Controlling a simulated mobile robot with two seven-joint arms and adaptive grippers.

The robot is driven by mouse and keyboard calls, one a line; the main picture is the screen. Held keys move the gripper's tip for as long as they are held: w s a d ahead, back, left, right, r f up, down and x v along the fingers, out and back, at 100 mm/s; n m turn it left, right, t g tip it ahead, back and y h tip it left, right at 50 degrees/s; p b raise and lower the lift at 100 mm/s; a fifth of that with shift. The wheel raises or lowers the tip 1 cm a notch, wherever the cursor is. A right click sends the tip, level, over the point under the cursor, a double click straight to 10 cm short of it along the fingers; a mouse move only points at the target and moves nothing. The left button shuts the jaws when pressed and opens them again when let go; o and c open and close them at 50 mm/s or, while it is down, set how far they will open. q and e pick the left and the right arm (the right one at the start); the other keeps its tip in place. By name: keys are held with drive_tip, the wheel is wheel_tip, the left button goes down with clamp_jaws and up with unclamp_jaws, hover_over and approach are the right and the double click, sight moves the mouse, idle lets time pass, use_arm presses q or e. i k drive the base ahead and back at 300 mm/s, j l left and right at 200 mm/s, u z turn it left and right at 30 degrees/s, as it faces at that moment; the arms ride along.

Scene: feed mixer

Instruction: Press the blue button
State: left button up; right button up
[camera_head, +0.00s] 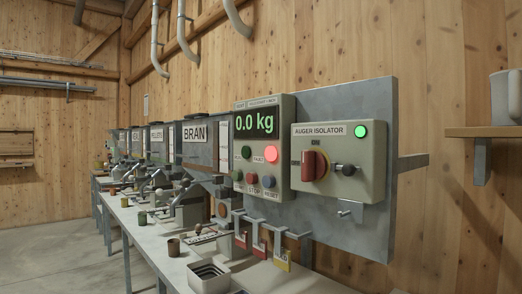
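The blue button (269,181) is a small round knob at the lower right of the grey control box (283,115), above a label that seems to read RESET. To its left are a red button (252,178) labelled STOP and a green button (238,175). Above them a red lamp (270,153) labelled FAULT glows, beside a dark green lamp (246,152). The display (254,123) reads 0.0 kg. Neither of my grippers is in view, and nothing covers the blue button.
Right of the box is an auger isolator (338,155) with a red rotary switch and lit green lamp. Coloured tags (260,243) hang on hooks below. A grey bench (155,240) with hoppers and small cups runs back left. A mug (507,97) stands on the right shelf.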

sight(269, 181)
drive_tip(key=i+j+u, duration=0.65)
drive_tip(key=i, duration=0.15)
drive_tip(key=k+l, duration=0.05)
drive_tip(key=l, duration=0.05)
